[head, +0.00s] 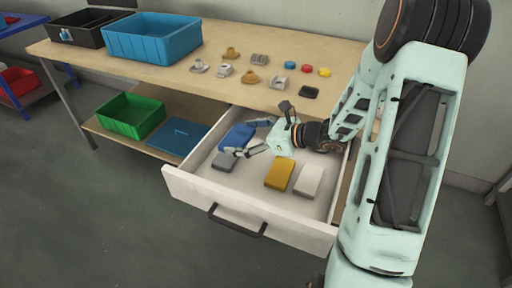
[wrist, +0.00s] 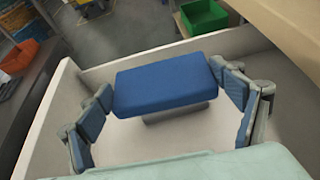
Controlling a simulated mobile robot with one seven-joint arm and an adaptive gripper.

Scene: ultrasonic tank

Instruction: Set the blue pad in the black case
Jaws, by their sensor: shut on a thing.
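The blue pad (head: 237,137) is in the open white drawer (head: 240,206), toward its left side. My gripper (head: 243,138) reaches into the drawer from the right and is shut on the pad, one finger on each side. In the wrist view the blue pad (wrist: 165,86) fills the space between the fingertips. A grey pad (head: 225,161) lies close by and shows partly below the blue pad in the wrist view. The black case (head: 72,31) is an open bin at the table's far left corner; its inside is only partly visible.
A yellow pad (head: 280,174) and a white pad (head: 308,180) lie in the drawer. A blue bin (head: 150,45) stands right beside the black case. Several small parts lie on the table (head: 165,75). A green bin (head: 131,116) is on the lower shelf.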

